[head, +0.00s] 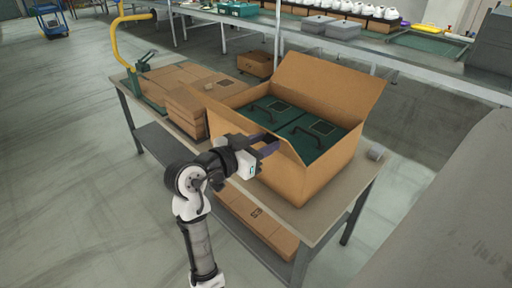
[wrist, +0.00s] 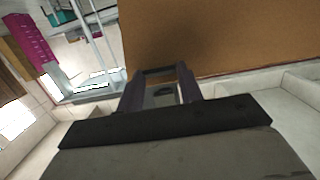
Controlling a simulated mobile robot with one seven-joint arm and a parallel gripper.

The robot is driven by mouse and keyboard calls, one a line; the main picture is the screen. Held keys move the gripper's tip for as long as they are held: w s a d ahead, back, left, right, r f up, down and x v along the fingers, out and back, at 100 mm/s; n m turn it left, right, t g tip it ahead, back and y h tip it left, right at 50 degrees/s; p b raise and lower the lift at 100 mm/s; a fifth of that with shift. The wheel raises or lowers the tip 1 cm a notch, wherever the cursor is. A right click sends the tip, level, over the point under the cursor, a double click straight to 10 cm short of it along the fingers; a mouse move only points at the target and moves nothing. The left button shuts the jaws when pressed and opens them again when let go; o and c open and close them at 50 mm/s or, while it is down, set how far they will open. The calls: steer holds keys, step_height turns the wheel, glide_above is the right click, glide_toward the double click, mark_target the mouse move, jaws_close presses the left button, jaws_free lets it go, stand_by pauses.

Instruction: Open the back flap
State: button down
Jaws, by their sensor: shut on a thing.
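An open brown cardboard box (head: 318,182) stands on the table, with dark green cases (head: 282,116) with black handles inside. Its far flap (head: 325,88) stands up and leans outward. Another flap (head: 222,90) sticks out at the left end. My gripper (head: 268,144) is at the near top edge of the box, its dark fingers shut on the near cardboard flap. In the wrist view the fingers (wrist: 160,74) meet the lower edge of a broad brown cardboard panel (wrist: 230,35). The exact grip on the edge is partly hidden.
Flat cardboard cartons (head: 186,104) lie left of the box, beside a yellow-armed stand (head: 125,45). A carton (head: 255,222) rests on the lower shelf. A long bench with shoes (head: 345,8) runs behind.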

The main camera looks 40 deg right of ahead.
steer(key=shift+w+d+r+p, duration=0.2)
steer(key=shift+d+r+p, duration=0.15)
steer(key=shift+d+r, duration=1.3)
steer(key=c, duration=0.9)
jaws_free()
steer(key=shift+f, duration=0.15)
steer(key=shift+a, duration=0.35)
steer(key=a+b, duration=0.1)
steer(key=a, duration=0.3)
steer(key=a+r+b, duration=0.1)
steer(key=a, duration=0.3)
steer(key=s+a+b, duration=0.1)
steer(key=a, duration=0.4)
steer(key=shift+s+r+b, duration=0.1)
steer(key=shift+r+b, duration=0.2)
steer(key=shift+r, duration=0.05)
